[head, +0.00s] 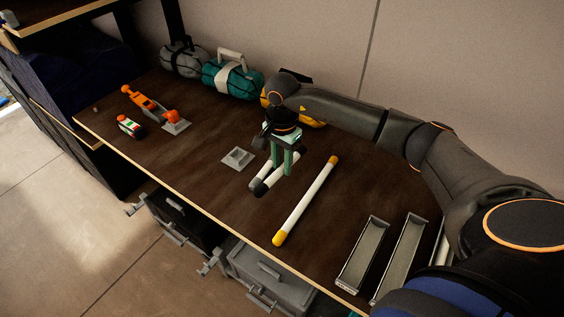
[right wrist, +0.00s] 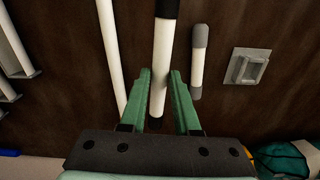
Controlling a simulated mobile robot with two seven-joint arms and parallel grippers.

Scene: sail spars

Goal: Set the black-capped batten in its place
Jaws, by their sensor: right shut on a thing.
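The black-capped batten (head: 272,181) is a white rod with black ends. My right gripper (head: 283,168) points down and is shut on it. In the right wrist view the batten (right wrist: 162,50) runs between the two green fingers (right wrist: 160,80). I cannot tell whether it touches the table or hangs just above it. My left gripper is out of view.
A shorter grey-capped batten (right wrist: 197,65) lies beside the held one. A long yellow-capped batten (head: 306,200) lies between it and the trays. A grey square fitting (head: 237,157), an orange tool (head: 150,106) and teal bag (head: 228,80) are farther left. Drawers (head: 270,280) stand below the front edge.

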